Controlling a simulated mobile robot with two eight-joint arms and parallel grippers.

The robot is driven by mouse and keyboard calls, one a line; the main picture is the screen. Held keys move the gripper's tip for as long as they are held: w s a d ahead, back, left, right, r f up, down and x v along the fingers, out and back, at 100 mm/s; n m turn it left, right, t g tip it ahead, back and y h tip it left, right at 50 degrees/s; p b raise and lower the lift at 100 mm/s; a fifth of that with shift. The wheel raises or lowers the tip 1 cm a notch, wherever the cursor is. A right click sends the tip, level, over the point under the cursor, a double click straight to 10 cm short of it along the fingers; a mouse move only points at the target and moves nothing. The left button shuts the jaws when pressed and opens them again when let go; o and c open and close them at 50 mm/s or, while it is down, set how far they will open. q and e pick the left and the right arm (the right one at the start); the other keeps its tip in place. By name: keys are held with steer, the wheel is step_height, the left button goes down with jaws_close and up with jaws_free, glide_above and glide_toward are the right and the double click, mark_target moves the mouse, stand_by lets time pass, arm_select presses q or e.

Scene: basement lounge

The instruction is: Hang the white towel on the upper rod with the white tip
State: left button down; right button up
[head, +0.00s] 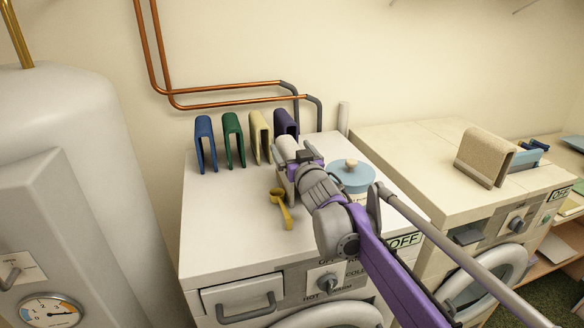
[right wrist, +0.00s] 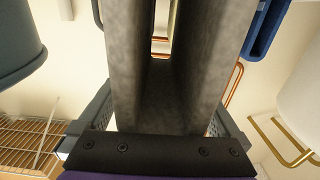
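The white towel (head: 288,148) is folded over into an upside-down U and shows small at the tip of my right gripper (head: 297,167) in the head view. In the right wrist view the towel (right wrist: 208,70) looks grey in shade, its two flaps running between the fingers of my right gripper (right wrist: 160,128). The fingers lie against its outer sides, so the gripper appears shut on it. My arm hides the towel's lower part in the head view. The upper rod with the white tip cannot be made out. My left gripper is not in view.
On the washer top (head: 225,235) stand folded blue (head: 206,145), green (head: 232,140), cream (head: 259,137) and purple (head: 286,122) towels, a yellow scoop (head: 281,207) and a blue-lidded jar (head: 351,176). A beige folded towel (head: 485,155) stands on the right-hand machine. Copper pipes (head: 235,86) cross the wall.

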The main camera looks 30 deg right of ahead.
jaws_close()
stand_by(0.5)
